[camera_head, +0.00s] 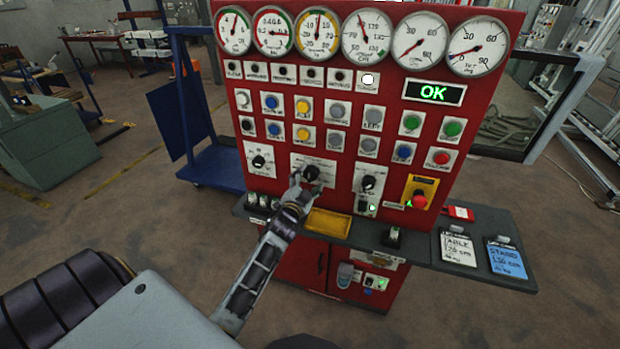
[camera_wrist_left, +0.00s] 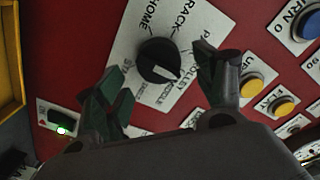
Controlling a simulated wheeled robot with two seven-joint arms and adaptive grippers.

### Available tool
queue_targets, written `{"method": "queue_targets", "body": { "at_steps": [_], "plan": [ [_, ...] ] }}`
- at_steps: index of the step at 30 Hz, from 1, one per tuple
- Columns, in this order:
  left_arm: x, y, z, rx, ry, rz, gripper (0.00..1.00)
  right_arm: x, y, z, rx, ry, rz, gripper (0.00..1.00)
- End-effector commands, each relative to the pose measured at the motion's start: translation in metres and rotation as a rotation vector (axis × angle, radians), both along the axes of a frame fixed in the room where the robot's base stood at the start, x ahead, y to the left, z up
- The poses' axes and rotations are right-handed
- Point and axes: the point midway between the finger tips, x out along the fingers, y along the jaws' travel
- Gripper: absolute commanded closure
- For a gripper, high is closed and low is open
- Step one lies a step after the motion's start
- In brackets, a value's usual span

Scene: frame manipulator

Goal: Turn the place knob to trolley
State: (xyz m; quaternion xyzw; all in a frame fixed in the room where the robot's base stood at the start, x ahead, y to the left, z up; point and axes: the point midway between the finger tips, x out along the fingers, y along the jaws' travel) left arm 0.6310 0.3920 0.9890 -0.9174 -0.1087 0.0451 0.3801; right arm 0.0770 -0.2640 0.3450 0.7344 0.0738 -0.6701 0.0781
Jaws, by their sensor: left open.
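The place knob (camera_head: 312,173) is a black rotary knob on a white plate, in the middle of the lower knob row of the red panel. In the left wrist view the knob (camera_wrist_left: 159,61) has a pale pointer mark aimed to the lower right, toward the partly readable trolley lettering. HOME and RACK labels lie above it. My left gripper (camera_head: 306,187) is open just in front of the knob. In the wrist view its fingers (camera_wrist_left: 158,84) stand on either side of the knob, with gaps visible; contact is not visible. My right gripper is out of view.
Another knob sits left (camera_head: 259,161) and one right (camera_head: 368,183). A red emergency button (camera_head: 418,202) sits on a yellow plate. A dark shelf (camera_head: 456,249) with a yellow tray (camera_head: 328,223) juts out below. The green display (camera_head: 433,92) reads OK.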

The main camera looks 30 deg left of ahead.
Motion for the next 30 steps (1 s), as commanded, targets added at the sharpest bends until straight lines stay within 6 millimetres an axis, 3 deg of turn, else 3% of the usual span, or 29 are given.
{"method": "queue_targets", "body": {
  "at_steps": [30],
  "plan": [
    [-0.083,-0.020,0.000,0.000,0.001,-0.001,0.30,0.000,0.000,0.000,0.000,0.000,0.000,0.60]
  ]
}}
